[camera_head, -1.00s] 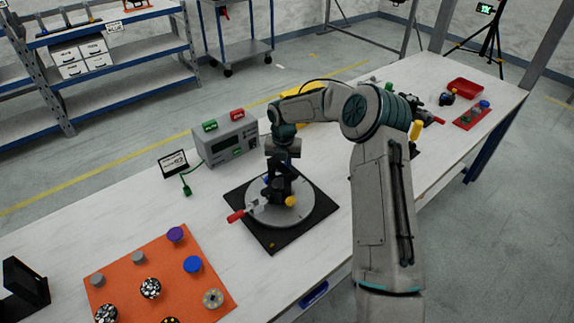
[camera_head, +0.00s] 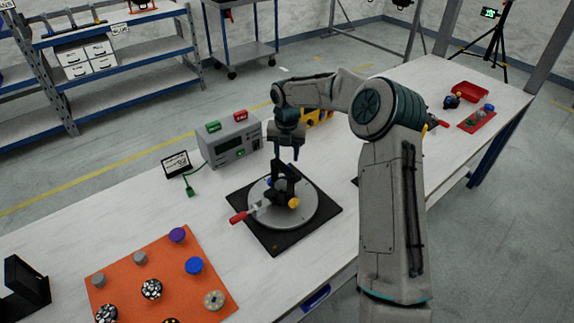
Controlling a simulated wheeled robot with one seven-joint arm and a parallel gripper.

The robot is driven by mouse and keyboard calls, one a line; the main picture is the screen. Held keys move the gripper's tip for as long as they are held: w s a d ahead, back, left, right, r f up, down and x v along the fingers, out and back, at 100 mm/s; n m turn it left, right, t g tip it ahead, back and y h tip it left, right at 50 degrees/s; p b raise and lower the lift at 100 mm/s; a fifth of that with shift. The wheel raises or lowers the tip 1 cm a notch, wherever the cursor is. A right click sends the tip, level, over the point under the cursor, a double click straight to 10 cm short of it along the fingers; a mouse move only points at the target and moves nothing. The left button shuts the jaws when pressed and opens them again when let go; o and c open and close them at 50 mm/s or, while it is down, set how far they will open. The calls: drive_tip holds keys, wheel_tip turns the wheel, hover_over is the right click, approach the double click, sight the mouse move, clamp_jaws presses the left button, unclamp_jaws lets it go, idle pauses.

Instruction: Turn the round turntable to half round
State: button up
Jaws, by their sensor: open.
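The round turntable (camera_head: 309,207) is a grey disc on a square black base plate (camera_head: 270,240) on the white bench. A black upright fixture (camera_head: 281,184) stands on the disc, with a yellow knob (camera_head: 293,203) at its right and a blue part behind it. My gripper (camera_head: 285,156) points down above the back of the turntable, open and empty. Its fingertips appear just above the fixture; a small gap or slight overlap is hard to judge.
A grey instrument box (camera_head: 231,142) with green and red blocks on top stands behind left, near a small sign (camera_head: 176,164). An orange mat (camera_head: 165,270) with several round pieces lies front left. A red tray (camera_head: 471,91) is far right.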

wheel_tip(320, 180, up, 8)
drive_tip(key=shift+f, duration=0.2)
idle(0.3)
drive_tip(key=s+d+r+m+h, duration=0.1)
drive_tip(key=s+r+m, duration=0.2)
drive_tip(key=s+m, duration=0.25)
drive_tip(key=s+d+r+m+t, duration=0.1)
drive_tip(key=s+d+r+m, duration=0.15)
drive_tip(key=s+m, duration=0.35)
drive_tip(key=s+d+r+m+h, duration=0.1)
drive_tip(key=s+r+m, duration=0.35)
drive_tip(key=s, duration=0.25)
drive_tip(key=s+d+f+m+t+y, duration=0.1)
drive_tip(key=s+d+m, duration=0.1)
drive_tip(key=s+m, duration=0.6)
drive_tip(key=s+d+f+m+t+y, duration=0.1)
drive_tip(key=s+d+f+m, duration=0.1)
drive_tip(key=s+m, duration=0.7)
drive_tip(key=shift+s, duration=1.15)
